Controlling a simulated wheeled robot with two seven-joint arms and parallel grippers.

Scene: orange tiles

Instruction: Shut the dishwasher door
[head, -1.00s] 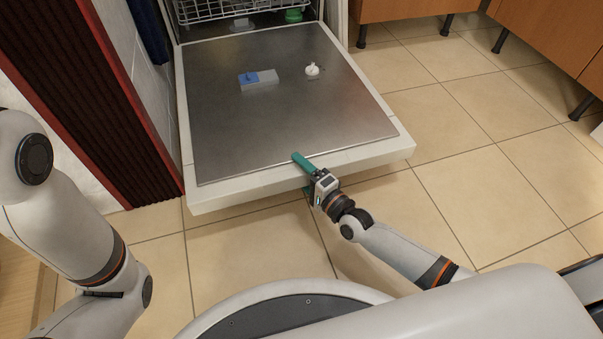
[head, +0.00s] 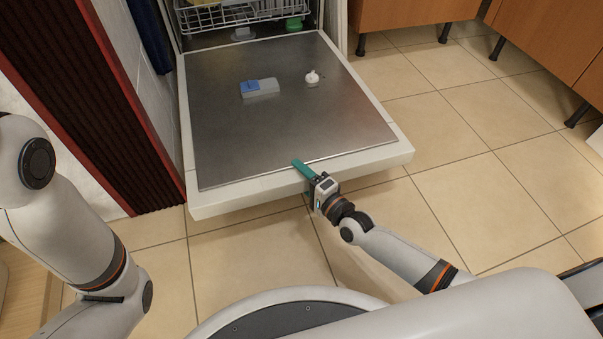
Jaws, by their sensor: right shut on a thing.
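The dishwasher door (head: 225,140) is folded down, wide open, with its steel inner face up and a white rim around it. My right gripper (head: 304,176) is at the door's near edge, right of its middle. One teal finger lies over the top of the rim and the other is mostly hidden below the edge, so it is shut on the door edge. My left arm (head: 75,245) comes in at the left; its gripper is out of the picture.
A white wire rack (head: 235,14) shows inside the dishwasher at the top. Brown cabinets (head: 410,12) on dark legs stand at the top right. A dark, red-edged panel (head: 85,100) stands at the left. Tiled floor (head: 470,190) is clear to the right.

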